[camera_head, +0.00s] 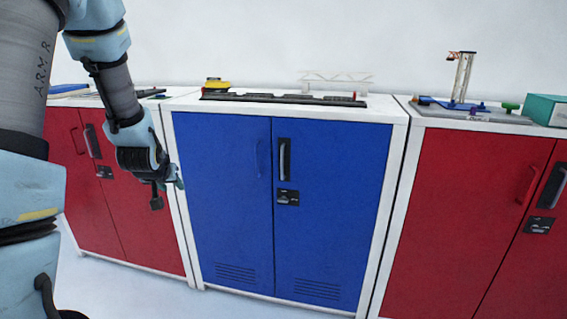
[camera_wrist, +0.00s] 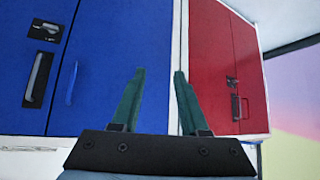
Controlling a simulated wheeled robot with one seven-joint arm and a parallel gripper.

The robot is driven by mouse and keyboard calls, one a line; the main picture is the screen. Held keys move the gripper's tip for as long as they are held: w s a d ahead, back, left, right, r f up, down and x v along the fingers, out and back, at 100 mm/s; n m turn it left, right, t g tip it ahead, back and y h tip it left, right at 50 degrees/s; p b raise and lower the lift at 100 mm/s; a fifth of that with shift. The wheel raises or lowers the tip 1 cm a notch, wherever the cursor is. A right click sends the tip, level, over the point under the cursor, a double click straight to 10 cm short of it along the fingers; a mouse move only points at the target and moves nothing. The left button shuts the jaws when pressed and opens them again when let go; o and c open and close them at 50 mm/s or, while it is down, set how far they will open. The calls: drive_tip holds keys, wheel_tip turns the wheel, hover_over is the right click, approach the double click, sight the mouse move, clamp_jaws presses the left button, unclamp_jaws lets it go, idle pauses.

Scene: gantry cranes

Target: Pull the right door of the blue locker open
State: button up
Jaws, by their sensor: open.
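The blue locker has a white frame (camera_head: 388,215) and two shut doors. Its right door (camera_head: 335,210) carries a black upright handle (camera_head: 285,159) near the middle seam, with a dark latch plate (camera_head: 288,197) below. The left door (camera_head: 222,200) has a slim blue handle (camera_head: 258,158). My gripper (camera_head: 168,190) is open and empty, in front of the locker's left edge, well left of the black handle. In the wrist view, which looks upside down, the fingers (camera_wrist: 160,73) point at the locker edge, and the black handle (camera_wrist: 38,80) is at far left.
A red locker (camera_head: 150,220) stands close on the left and another red locker (camera_head: 460,210) on the right. Model parts lie on the tops, including a dark rail (camera_head: 285,98) on the blue locker. The floor in front looks clear where visible.

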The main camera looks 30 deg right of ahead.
drive_tip(key=w+d+f+m+t+h, duration=0.1)
drive_tip(key=w+d+m+h, duration=0.15)
drive_tip(key=d, duration=0.65)
drive_tip(key=w+d+m+t+h, duration=0.1)
drive_tip(key=w+d+t+h, duration=0.15)
drive_tip(key=d, duration=0.55)
drive_tip(key=s+d+m+g+h+p, duration=0.1)
drive_tip(key=s+d+m+h, duration=0.15)
drive_tip(key=d, duration=0.35)
drive_tip(key=s+d+m+g+h, duration=0.1)
drive_tip(key=s+d+h, duration=0.25)
drive_tip(key=d, duration=0.25)
drive_tip(key=p+x, duration=0.3)
drive_tip(key=x, duration=0.7)
drive_tip(key=shift+w+h, duration=0.3)
drive_tip(key=shift+w, duration=0.25)
drive_tip(key=shift+d+t, duration=0.1)
drive_tip(key=shift+t, duration=0.15)
clamp_jaws()
